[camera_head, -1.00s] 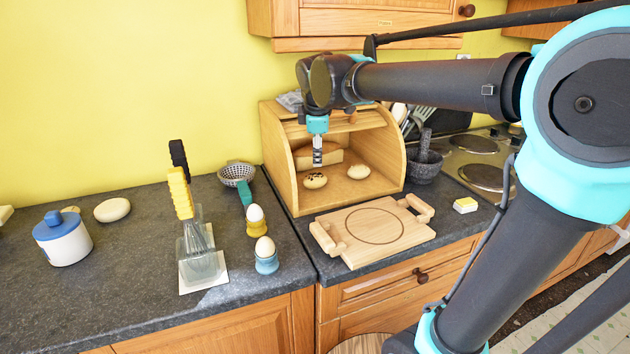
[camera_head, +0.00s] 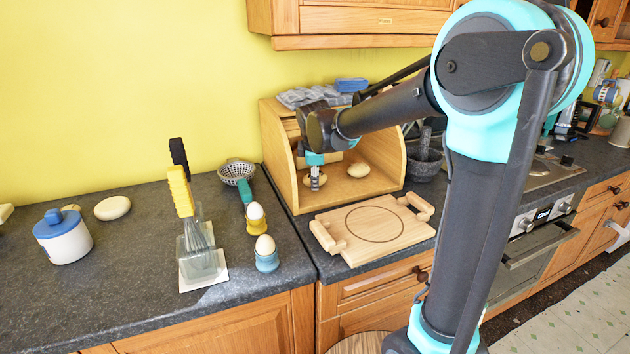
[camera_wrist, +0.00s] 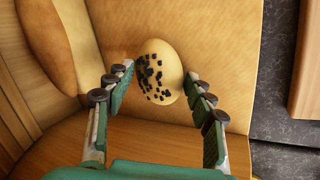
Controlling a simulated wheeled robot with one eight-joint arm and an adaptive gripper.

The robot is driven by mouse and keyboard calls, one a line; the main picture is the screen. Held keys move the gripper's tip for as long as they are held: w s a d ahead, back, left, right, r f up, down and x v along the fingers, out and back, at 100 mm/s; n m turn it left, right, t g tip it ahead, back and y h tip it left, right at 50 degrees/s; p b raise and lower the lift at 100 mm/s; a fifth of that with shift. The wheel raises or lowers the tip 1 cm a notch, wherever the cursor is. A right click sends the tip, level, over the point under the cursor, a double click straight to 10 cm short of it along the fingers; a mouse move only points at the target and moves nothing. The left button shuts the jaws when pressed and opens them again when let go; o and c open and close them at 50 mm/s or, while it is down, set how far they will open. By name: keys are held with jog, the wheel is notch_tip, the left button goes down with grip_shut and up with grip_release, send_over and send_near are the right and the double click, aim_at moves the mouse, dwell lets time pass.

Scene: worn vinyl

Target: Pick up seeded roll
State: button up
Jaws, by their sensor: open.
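The seeded roll (camera_wrist: 160,72) is pale and round with dark square seeds on top. It lies on the floor of the wooden bread box (camera_head: 278,166). In the wrist view it sits just beyond and between the fingertips of my gripper (camera_wrist: 160,84), which is open with a green-lined finger on each side.
A loaf (camera_wrist: 48,40) lies deeper in the bread box. A board with handles (camera_head: 372,226) lies in front of the box. Two eggs in cups, a whisk stand (camera_head: 201,262) and a strainer (camera_head: 237,173) stand to the left. A mortar (camera_head: 424,163) is to the right.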

jog(key=shift+w+f, duration=0.1)
jog(key=shift+f, duration=0.1)
jog(key=shift+c, duration=0.6)
jog(key=c, duration=0.7)
jog(key=shift+r, duration=0.15)
